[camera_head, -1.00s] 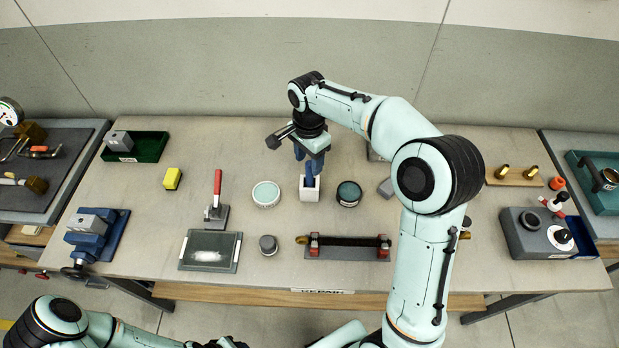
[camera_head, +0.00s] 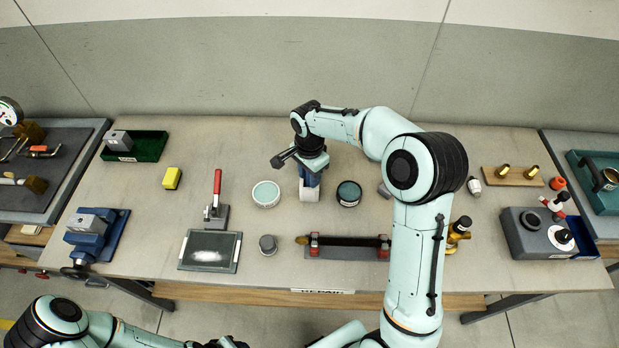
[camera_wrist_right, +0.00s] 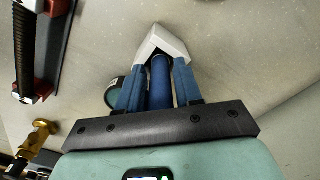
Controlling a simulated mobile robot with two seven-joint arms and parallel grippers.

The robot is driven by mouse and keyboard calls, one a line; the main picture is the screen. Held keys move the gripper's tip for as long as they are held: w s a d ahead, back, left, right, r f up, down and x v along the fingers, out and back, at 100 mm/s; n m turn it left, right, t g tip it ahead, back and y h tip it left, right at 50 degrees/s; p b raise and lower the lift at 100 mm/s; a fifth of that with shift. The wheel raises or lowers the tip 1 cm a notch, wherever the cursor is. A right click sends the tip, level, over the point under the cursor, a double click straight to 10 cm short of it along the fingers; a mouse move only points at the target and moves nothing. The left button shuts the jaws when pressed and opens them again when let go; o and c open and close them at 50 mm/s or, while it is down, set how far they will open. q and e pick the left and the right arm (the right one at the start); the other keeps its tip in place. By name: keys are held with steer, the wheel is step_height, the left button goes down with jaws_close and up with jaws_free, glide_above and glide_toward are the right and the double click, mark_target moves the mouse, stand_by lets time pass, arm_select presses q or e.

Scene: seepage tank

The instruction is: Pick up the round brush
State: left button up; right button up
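The white holder (camera_head: 309,190) stands upright on the middle of the bench. In the right wrist view the white holder (camera_wrist_right: 162,44) lies just beyond my fingertips. A blue cylindrical handle, which I take to be the round brush (camera_wrist_right: 160,85), stands in it; its lower end is hidden. My right gripper (camera_head: 309,180) is low over the holder. In the wrist view its blue fingers (camera_wrist_right: 159,72) stand on either side of the handle, close to it, with narrow gaps.
A pale round tin (camera_head: 266,194) is left of the holder and a dark teal tin (camera_head: 348,193) is close on its right. The bench behind the holder is clear.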

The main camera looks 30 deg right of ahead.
jaws_close()
steer(key=shift+r, duration=0.1)
arm_select(q)
steer(key=shift+w+r+p, duration=1)
steer(key=shift+w+r, duration=0.35)
steer(key=shift+w, duration=0.15)
arm_select(e)
step_height(320, 180, up, 20)
